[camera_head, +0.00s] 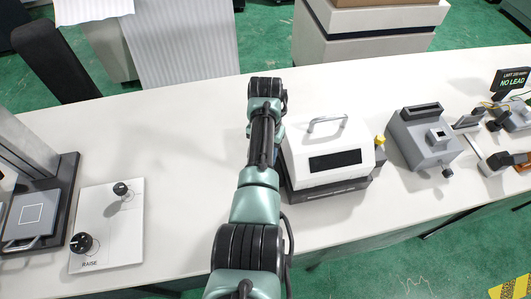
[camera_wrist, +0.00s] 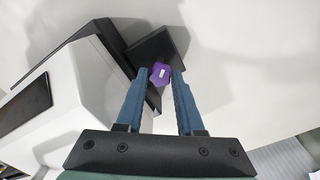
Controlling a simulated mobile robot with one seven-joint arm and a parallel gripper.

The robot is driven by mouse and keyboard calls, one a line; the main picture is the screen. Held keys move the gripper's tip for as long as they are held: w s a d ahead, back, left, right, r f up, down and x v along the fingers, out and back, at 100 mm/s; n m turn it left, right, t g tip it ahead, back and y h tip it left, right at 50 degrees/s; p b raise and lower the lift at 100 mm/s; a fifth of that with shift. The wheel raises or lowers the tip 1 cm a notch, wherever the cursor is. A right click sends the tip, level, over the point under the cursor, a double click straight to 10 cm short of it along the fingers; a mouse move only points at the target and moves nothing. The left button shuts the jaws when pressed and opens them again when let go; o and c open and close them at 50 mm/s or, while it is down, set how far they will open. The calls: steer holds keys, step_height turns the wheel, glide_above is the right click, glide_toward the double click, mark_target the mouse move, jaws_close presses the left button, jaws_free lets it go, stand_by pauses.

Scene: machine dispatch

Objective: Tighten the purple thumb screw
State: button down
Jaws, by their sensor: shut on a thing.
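The purple thumb screw (camera_wrist: 160,74) shows in the wrist view, with a small white mark on its face. It sits at a dark square block (camera_wrist: 155,47) beside the white machine. My gripper (camera_wrist: 161,76) has its two blue fingers on either side of the screw, closed on it. In the head view my arm reaches over the bench to the left side of the white machine (camera_head: 326,150). The screw and my fingertips are hidden there behind my arm.
The white machine has a top handle (camera_head: 327,124), a dark window and a yellow knob (camera_head: 380,140) at its right. A grey device (camera_head: 425,137) stands further right. A panel marked RAISE (camera_head: 108,228) with two black knobs lies at the left. Bare bench lies left of my arm.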

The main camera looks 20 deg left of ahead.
steer(key=m, duration=0.5)
steer(key=shift+m, duration=0.3)
steer(key=m, duration=0.4)
steer(key=shift+m, duration=0.3)
steer(key=c, duration=0.5)
jaws_free()
steer(key=shift+c, duration=0.2)
steer(key=shift+r, duration=0.1)
step_height(320, 180, up, 13)
steer(key=shift+b, duration=0.4)
